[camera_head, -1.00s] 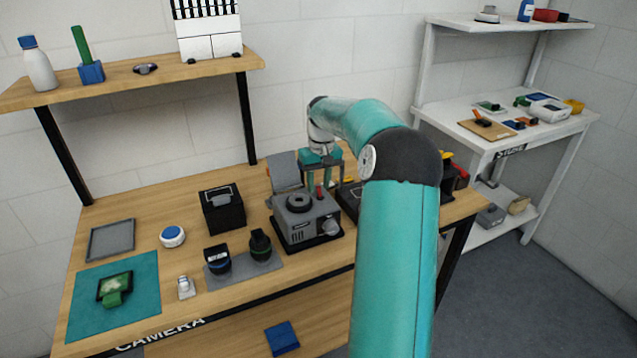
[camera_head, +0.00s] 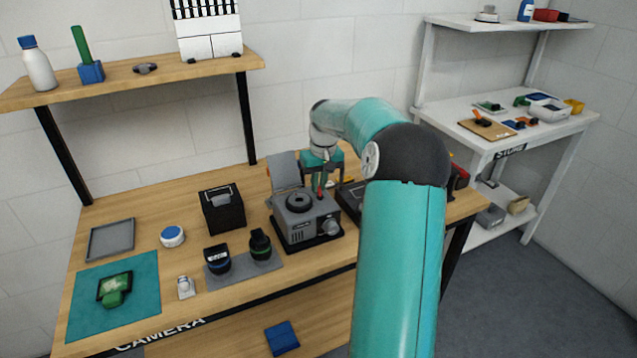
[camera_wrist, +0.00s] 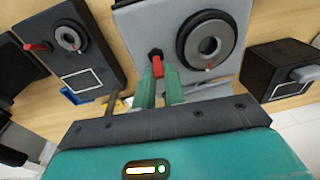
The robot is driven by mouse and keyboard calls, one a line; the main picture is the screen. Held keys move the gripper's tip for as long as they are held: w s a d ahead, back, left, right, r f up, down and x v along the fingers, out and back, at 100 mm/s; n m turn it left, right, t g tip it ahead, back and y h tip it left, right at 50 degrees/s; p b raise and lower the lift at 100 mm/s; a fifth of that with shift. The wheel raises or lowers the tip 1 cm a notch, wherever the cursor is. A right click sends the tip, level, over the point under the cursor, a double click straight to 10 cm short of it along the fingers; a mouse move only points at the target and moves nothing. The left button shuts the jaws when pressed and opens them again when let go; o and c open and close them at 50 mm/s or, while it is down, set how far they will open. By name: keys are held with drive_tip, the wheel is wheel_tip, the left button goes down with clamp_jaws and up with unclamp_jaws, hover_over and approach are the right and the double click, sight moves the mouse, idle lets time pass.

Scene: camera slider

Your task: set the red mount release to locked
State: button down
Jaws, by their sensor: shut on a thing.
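The grey camera-like device (camera_head: 300,222) stands on the wooden workbench, with a round dark ring on its top. In the wrist view its grey top (camera_wrist: 178,25) shows the ring and a red lever, the red mount release (camera_wrist: 157,66), on a dark pivot beside it. My gripper (camera_wrist: 160,88) has its green fingers on either side of this lever and is shut on it. In the head view my gripper (camera_head: 323,188) is over the back right of the device; its fingertips are partly hidden there. I cannot tell the lock setting.
A dark panel (camera_wrist: 72,52) with another red lever and ring lies close beside the device. A black box (camera_head: 222,212) and two lenses on a grey plate (camera_head: 242,270) stand to the left. A raised grey flap (camera_head: 284,169) is behind the device.

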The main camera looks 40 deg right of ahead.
sight(320, 192)
drive_tip(key=s+t, duration=0.1)
drive_tip(key=t+h, duration=0.1)
drive_tip(key=t, duration=0.1)
drive_tip(key=shift+s+a+r+t, duration=0.15)
drive_tip(key=shift+s+a+t, duration=0.05)
drive_tip(key=shift+s+t, duration=0.15)
drive_tip(key=shift+s+a+f+t+h, duration=0.15)
drive_tip(key=shift+s+t+h, duration=0.2)
drive_tip(key=shift+t, duration=0.65)
drive_tip(key=shift+s+d+f+t+h, duration=0.1)
drive_tip(key=shift+s+t+h, duration=0.2)
drive_tip(key=shift+t, duration=0.65)
drive_tip(key=shift+s+a+f+t, duration=0.1)
drive_tip(key=shift+s+t, duration=0.05)
drive_tip(key=shift+t, duration=0.25)
drive_tip(key=c, duration=1.5)
unclamp_jaws()
drive_tip(key=shift+a, duration=0.1)
drive_tip(key=shift+o, duration=0.2)
